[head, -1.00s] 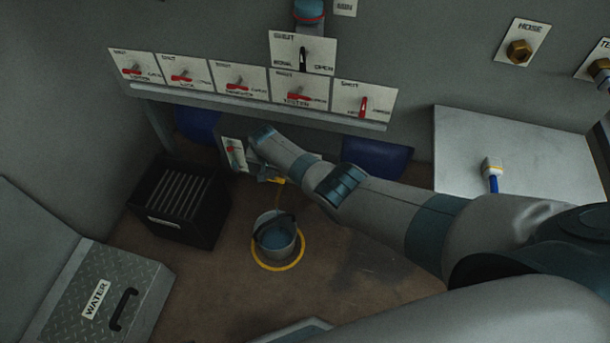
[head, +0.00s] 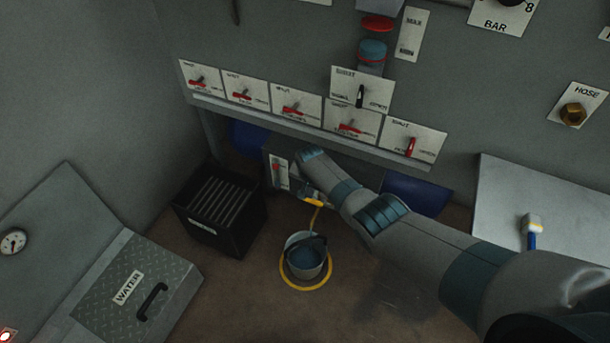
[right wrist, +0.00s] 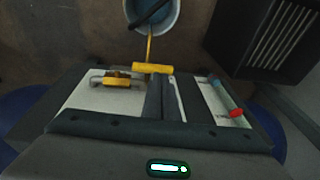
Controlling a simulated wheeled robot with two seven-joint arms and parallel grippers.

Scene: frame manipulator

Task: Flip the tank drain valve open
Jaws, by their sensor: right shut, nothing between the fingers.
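A low box under the shelf carries a pale plate with a red-tipped lever (head: 276,173); this lever also shows in the right wrist view (right wrist: 236,113). A yellow handle (right wrist: 152,68) and a smaller yellow fitting (right wrist: 115,82) sit to its left in the wrist view. I cannot read which is labelled as the drain valve. A yellow line runs from the yellow handle to the bucket (head: 305,258). Contact cannot be told. My left gripper is out of view.
A row of red-levered switch plates (head: 296,106) lines the shelf above my arm. A black slatted crate (head: 222,212) stands left of the bucket. A WATER chest (head: 176,292) is at lower left, and a pale table (head: 500,205) at right. Floor around the bucket is clear.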

